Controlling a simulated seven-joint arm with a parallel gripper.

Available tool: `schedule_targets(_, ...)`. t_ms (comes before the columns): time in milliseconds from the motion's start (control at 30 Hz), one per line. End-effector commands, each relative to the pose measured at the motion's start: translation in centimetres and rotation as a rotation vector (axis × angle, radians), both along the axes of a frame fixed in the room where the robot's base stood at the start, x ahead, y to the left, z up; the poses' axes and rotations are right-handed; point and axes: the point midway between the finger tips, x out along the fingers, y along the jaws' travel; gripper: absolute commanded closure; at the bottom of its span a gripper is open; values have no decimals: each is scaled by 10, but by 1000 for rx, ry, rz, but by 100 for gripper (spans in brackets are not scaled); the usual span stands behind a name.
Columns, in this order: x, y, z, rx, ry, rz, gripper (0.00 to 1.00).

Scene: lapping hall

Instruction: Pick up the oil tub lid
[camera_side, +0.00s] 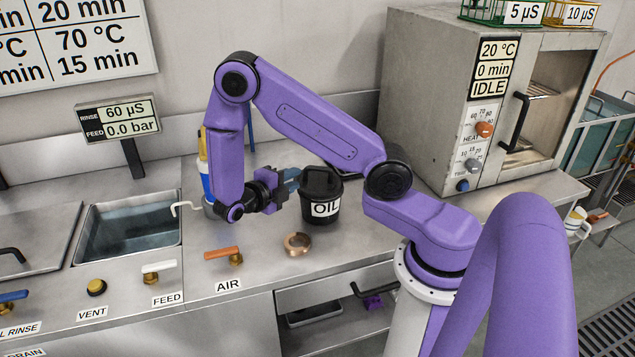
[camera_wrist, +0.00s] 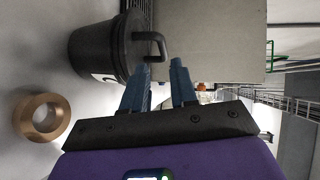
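The oil tub (camera_side: 324,209) is a black tub with a white OIL label, upright on the steel bench. Its black lid (camera_side: 321,183) sits on top of it. In the wrist view, the tub (camera_wrist: 95,50) lies sideways in the picture, with the lid (camera_wrist: 126,45) at its right end and a loop handle (camera_wrist: 160,42) standing off it. My gripper (camera_side: 296,178) is just left of the lid in the side view. In the wrist view, my gripper (camera_wrist: 158,64) has its two blue fingers apart and empty, with the handle ahead of the gap. I see no contact.
A copper ring (camera_side: 297,243) lies on the bench in front of the tub. A grey oven (camera_side: 440,100) stands behind on the right. A blue and white bottle (camera_side: 207,180) is partly hidden behind my arm. A sink (camera_side: 128,222) and valve handles are to the left.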

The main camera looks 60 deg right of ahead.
Motion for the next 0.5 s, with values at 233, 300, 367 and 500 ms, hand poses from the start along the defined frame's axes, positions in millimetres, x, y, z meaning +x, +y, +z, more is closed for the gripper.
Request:
schedule_targets(233, -7, -40, -9, 0, 1, -3, 73)
schedule_targets(300, -7, -46, -10, 1, -1, -1, 73)
schedule_targets(367, -8, -49, -11, 1, -1, 0, 73)
schedule_targets(500, -9, -56, -12, 1, -1, -1, 73)
